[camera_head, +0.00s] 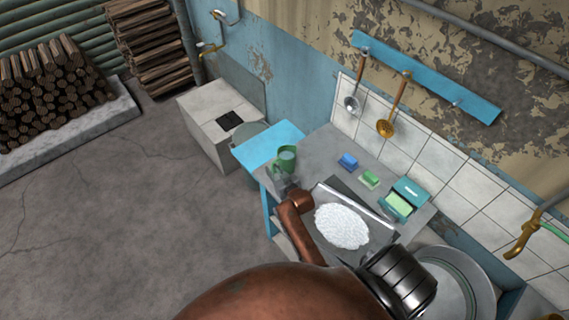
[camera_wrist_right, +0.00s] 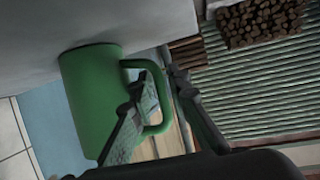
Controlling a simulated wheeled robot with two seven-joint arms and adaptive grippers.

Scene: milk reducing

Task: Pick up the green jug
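The green jug (camera_head: 285,157) stands upright near the left end of the grey counter, beside the blue board. My right gripper (camera_head: 284,184) is just in front of it, small and partly hidden by the arm. Contact cannot be told. My left gripper is not in view.
A tray of white powder (camera_head: 342,226) is right of the gripper. A blue block (camera_head: 348,161), a green sponge (camera_head: 370,179) and a teal box (camera_head: 410,190) sit behind it. Ladles (camera_head: 386,127) hang on the wall. The floor (camera_head: 130,220) at left is clear.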

